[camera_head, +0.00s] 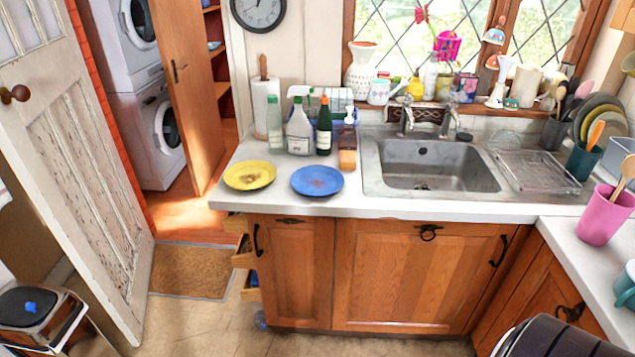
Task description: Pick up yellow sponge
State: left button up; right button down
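I cannot make out a yellow sponge in the head view. A yellow plate (249,175) with a brown stain lies flat near the left end of the white counter (400,207). A blue plate (317,181), also stained, lies to its right. A steel sink (437,168) with two taps is set into the counter; its visible bottom looks empty. Several bottles stand behind the plates, among them a white spray bottle (299,130), a dark green bottle (324,128) and a brown pump bottle (347,145). Neither of my grippers is in view.
A dish rack (318,100) stands behind the bottles. A wire drainer (537,172) and a pink pot (604,216) with utensils are on the right. Wooden cupboards (420,275) front the counter; small drawers (245,255) stick out at its left end. A white door (75,150) stands open.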

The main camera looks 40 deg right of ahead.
aim_at(347, 157)
jog(key=z, duration=1.35)
jog(key=i+l, duration=0.2)
jog(key=i, duration=0.35)
jog(key=i+l, duration=0.15)
jog(key=i, duration=0.4)
